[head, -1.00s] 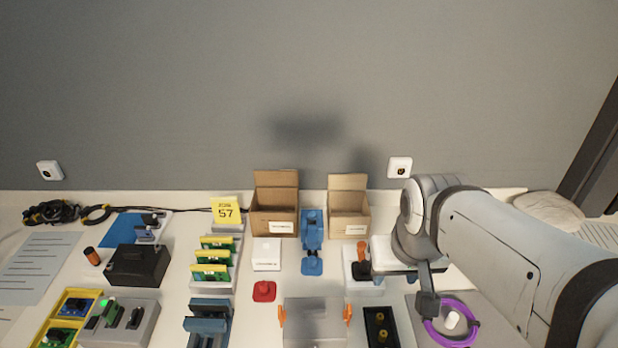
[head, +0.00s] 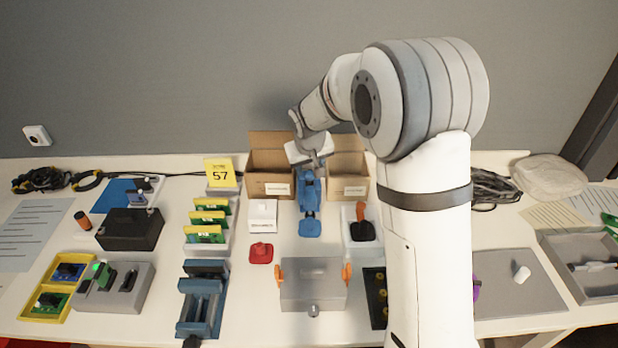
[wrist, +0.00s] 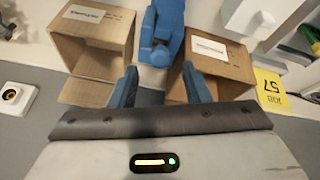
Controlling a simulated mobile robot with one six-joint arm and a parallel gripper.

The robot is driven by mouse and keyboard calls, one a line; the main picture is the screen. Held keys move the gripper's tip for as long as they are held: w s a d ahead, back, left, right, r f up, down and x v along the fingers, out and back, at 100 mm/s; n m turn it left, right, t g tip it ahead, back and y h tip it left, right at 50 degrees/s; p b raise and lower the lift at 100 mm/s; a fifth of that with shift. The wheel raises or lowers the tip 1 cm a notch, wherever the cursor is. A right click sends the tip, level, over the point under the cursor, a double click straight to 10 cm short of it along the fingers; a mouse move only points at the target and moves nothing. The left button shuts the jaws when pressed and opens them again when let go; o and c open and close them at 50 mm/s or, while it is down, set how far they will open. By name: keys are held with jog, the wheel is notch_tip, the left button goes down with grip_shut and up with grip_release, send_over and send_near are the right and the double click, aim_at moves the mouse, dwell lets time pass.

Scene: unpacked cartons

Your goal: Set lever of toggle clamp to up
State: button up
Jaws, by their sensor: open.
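A small device with an orange lever and a black part (head: 363,231) stands on a light plate right of center; it looks most like the toggle clamp, but I cannot tell for certain. Its lever angle is unclear. My gripper (head: 312,158) is well to its left and behind it, above the blue upright device (head: 309,205) between two cartons. In the wrist view, my open gripper (wrist: 161,88) has its two blue fingers apart with nothing between them. The blue device (wrist: 162,30) lies beyond the fingertips. The orange lever is not clearly seen there.
The left carton (head: 270,188) and right carton (head: 348,187) stand open on either side of the blue device. A grey box with orange latches (head: 312,287), a red piece (head: 261,252) and a black tray (head: 376,300) lie nearer. My arm hides the table right of the lever.

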aim_at(310, 173)
jog(key=x, duration=0.7)
jog(key=shift+w+f, duration=0.15)
jog(key=shift+f, duration=0.15)
jog(key=shift+c, duration=0.2)
grip_shut()
